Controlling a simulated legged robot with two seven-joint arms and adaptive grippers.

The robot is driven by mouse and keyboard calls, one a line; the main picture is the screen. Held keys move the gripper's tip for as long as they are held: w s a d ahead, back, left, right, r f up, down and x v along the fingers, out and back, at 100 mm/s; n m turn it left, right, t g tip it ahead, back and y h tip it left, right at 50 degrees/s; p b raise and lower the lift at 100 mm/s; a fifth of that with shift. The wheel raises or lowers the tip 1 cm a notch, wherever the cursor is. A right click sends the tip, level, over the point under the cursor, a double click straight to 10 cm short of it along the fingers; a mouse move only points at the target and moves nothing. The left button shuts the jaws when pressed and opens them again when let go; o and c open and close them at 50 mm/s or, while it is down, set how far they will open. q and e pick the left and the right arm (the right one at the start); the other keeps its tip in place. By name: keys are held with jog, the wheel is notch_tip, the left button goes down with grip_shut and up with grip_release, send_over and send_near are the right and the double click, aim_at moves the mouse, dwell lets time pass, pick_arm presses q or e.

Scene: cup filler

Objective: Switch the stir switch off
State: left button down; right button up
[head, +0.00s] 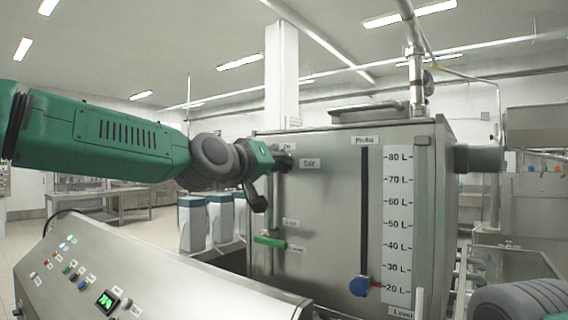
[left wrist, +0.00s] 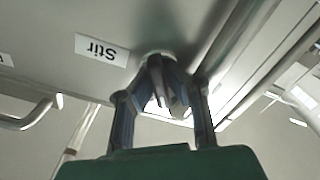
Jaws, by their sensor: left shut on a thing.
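The stir switch (left wrist: 158,72) shows in the left wrist view as a small dark knob on the steel tank face, between my fingers. The "Stir" label (left wrist: 102,49), upside down there, is beside it; this label (head: 310,163) also shows in the head view. My left gripper (head: 284,161) reaches the tank's upper left front, and its fingers (left wrist: 162,105) are shut on the switch. In the head view the gripper mostly hides the switch, so I cannot tell its setting. My right gripper is out of view.
The steel tank (head: 335,230) has a probe slider with a blue knob (head: 359,286), a level scale (head: 397,220) and a green-handled lever (head: 270,241). A control panel (head: 110,275) with buttons fills the lower left. White-and-green containers (head: 194,224) stand behind.

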pick_arm(q)
jog(key=n, duration=0.6)
jog(key=shift+w+a+r+n, duration=0.15)
jog(key=shift+a+n, duration=0.1)
jog(key=shift+n, duration=0.15)
jog(key=n, duration=0.3)
jog(key=shift+n, duration=0.3)
jog(key=shift+f+n, duration=0.25)
jog(key=shift+n, duration=0.25)
jog(key=shift+f, duration=0.1)
